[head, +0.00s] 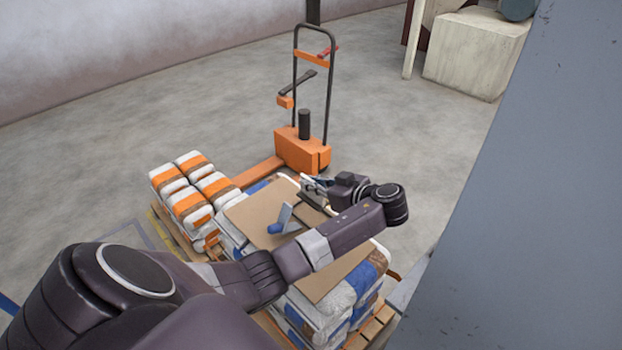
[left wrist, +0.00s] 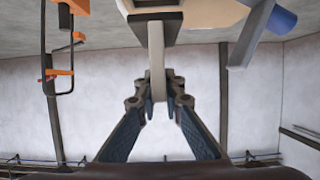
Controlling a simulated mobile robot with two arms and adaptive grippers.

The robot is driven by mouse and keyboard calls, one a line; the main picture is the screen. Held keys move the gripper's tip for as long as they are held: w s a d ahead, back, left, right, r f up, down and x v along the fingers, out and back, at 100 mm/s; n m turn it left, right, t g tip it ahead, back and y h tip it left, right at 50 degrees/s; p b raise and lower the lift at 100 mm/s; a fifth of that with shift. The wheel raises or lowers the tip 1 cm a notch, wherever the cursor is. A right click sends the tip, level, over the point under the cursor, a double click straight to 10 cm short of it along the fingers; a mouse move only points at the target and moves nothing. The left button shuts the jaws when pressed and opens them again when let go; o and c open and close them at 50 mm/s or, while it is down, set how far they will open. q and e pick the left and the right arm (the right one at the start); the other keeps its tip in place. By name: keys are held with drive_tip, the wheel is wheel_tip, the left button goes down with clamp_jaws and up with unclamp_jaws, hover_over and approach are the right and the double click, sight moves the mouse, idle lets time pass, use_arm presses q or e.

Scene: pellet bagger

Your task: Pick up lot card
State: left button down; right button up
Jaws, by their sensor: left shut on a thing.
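My left gripper (head: 312,186) is over the far part of the bag stack. In the left wrist view its fingers (left wrist: 163,98) are closed on a pale narrow upright piece. I take this piece to be the lot card (left wrist: 157,50), seen nearly edge-on. Its other end meets a dark block (left wrist: 155,28). In the head view the card's face and any print are not readable beside the gripper. I cannot tell whether the block is still resting on the stack. My right gripper is not in view.
A brown cardboard sheet (head: 253,222) tops the blue-banded bags (head: 340,300). A grey-and-blue tool (head: 284,222) stands on it beside my left forearm. Orange-banded bags (head: 189,206) are at left. An orange pallet truck (head: 302,152) stands behind. A grey panel (head: 530,220) fills the right.

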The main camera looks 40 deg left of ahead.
use_arm(q)
wheel_tip(320, 180, up, 13)
drive_tip(key=shift+b, duration=0.35)
